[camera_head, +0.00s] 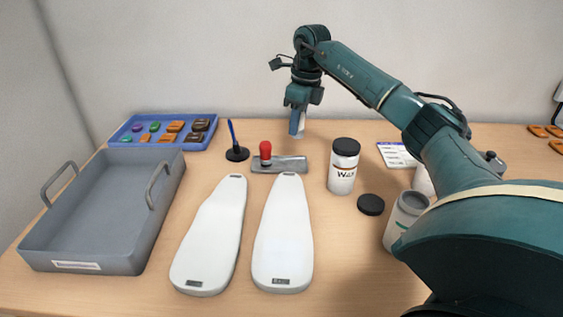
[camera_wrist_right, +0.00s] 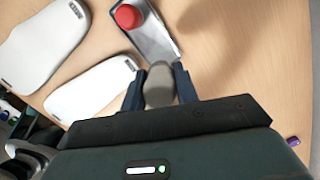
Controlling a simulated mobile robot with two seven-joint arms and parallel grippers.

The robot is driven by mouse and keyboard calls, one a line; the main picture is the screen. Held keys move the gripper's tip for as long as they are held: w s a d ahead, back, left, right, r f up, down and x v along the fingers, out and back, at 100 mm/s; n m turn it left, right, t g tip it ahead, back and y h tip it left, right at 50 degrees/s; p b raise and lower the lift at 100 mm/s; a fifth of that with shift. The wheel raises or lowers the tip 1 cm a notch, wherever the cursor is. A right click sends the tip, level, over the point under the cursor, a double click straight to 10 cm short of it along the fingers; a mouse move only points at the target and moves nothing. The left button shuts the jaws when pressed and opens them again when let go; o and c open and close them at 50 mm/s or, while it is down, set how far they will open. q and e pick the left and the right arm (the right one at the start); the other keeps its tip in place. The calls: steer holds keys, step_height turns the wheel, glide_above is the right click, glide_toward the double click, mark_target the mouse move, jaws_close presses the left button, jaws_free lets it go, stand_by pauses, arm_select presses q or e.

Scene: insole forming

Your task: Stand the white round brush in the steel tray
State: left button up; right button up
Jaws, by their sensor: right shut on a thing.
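My right gripper (camera_head: 297,124) hangs at the back middle of the table, pointing down. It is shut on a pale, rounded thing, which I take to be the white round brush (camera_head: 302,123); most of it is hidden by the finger. In the right wrist view the brush (camera_wrist_right: 159,86) shows as a grey-beige rounded end between the two blue fingers. The steel tray (camera_head: 78,250) is a grey, empty, deep tray with two handles at the left of the table, well left of the gripper. My left gripper is not in view.
A red-knobbed metal tool (camera_head: 284,165), a blue pen in a black stand (camera_head: 237,154) and two white insole forms (camera_head: 212,235) lie between gripper and tray. A blue bin (camera_head: 130,145) stands behind the tray. A wax jar (camera_head: 343,175) and black lid (camera_head: 370,205) stand right.

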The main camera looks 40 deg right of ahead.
step_height(320, 180, down, 9)
steer(key=shift+r, duration=0.15)
stand_by(0.4)
steer(key=o, duration=1)
steer(key=r, duration=0.4)
steer(key=s+r, duration=0.1)
steer(key=r, duration=0.7)
steer(key=shift+s+d, duration=0.25)
steer(key=shift+d, duration=0.1)
